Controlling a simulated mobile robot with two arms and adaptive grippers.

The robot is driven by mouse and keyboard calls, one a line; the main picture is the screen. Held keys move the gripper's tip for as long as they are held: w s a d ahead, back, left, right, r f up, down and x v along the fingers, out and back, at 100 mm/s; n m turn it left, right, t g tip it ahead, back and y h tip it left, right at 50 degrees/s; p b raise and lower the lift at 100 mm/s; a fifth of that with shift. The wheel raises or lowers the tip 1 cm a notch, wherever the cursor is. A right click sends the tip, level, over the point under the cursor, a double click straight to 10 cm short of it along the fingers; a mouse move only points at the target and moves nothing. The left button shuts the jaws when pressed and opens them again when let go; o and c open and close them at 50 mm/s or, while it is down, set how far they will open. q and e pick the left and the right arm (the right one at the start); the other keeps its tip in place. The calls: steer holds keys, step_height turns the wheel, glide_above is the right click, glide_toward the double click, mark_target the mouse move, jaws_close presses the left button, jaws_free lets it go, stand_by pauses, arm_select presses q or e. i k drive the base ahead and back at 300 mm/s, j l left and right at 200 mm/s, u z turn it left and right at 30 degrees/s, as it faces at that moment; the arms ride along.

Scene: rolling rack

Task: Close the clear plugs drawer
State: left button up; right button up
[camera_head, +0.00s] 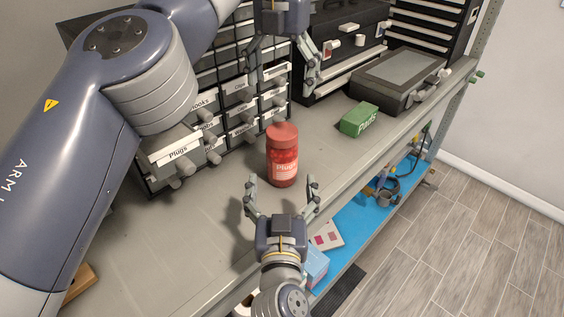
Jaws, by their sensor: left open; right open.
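The plugs drawer (178,157), with a white "Plugs" label and a grey knob, sticks out from the lower left of the small-drawer cabinet (208,77). My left arm hides part of the cabinet around it. A red jar (283,157) labelled "Plugs" stands upright on the shelf to the right of the drawer. My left gripper (280,88) is open and empty in front of the cabinet's right side, apart from the plugs drawer. My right gripper (281,186) is open, its fingers pointing up the picture, just below the red jar with its fingertips on either side.
A green "Pads" box (359,120) and a dark case with a grey panel (398,76) sit on the shelf at right. A black toolbox (341,40) stands behind. A blue lower shelf (345,240) holds small items.

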mark_target(175, 150)
steer(key=k, duration=1)
